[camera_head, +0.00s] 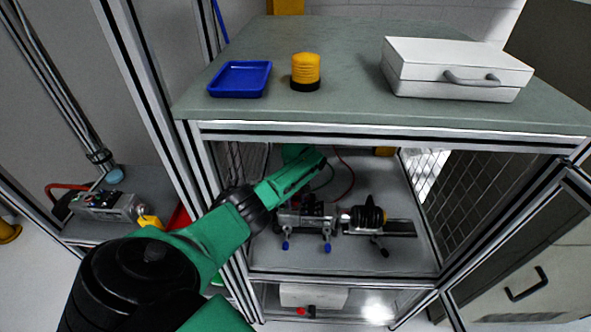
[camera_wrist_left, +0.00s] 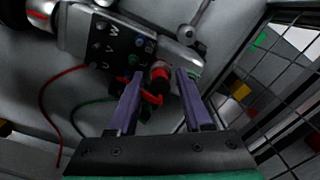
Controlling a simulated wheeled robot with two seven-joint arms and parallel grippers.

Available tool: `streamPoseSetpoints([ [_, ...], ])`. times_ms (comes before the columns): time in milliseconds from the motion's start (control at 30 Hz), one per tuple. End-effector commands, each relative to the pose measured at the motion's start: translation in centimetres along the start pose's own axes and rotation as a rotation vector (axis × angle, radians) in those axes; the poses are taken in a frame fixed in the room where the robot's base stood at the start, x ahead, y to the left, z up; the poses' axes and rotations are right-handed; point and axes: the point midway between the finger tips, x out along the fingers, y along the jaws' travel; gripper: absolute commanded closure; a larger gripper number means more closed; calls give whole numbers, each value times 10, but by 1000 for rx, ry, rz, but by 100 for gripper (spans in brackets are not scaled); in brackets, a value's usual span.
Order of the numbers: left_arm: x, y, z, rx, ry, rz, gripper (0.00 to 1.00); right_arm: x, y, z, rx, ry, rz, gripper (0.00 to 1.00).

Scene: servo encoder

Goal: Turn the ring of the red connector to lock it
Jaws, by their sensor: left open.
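In the left wrist view, the red connector (camera_wrist_left: 159,70) sits at the edge of a grey motor housing (camera_wrist_left: 104,45) marked with letters. A red curved part (camera_wrist_left: 152,98) shows just below it, and I cannot make out the ring clearly. My left gripper (camera_wrist_left: 160,77) is open, with its two purple fingers on either side of the connector and apparent gaps between. In the head view, my left arm reaches into the frame's lower bay beside the motor assembly (camera_head: 307,213); the fingertips and connector are not clear there. My right gripper is not in view.
A wire mesh panel (camera_wrist_left: 272,75) stands close on the right in the wrist view. Red (camera_wrist_left: 43,95) and green cables run at left. The bench top (camera_head: 345,50) above holds a blue tray (camera_head: 240,79), a yellow-black cylinder (camera_head: 305,70) and a white case (camera_head: 440,62).

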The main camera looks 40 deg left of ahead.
Motion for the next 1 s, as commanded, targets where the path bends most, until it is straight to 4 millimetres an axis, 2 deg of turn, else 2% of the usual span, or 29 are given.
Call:
streamPoseSetpoints([
  [67,7,0,0,0,1,1,50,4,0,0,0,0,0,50],
  [300,6,0,0,1,1,1,50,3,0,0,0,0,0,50],
  [433,6,0,0,1,1,1,100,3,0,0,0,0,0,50],
  [767,6,0,0,25,1,1,100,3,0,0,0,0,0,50],
  [1000,6,0,0,128,0,1,100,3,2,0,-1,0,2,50],
])
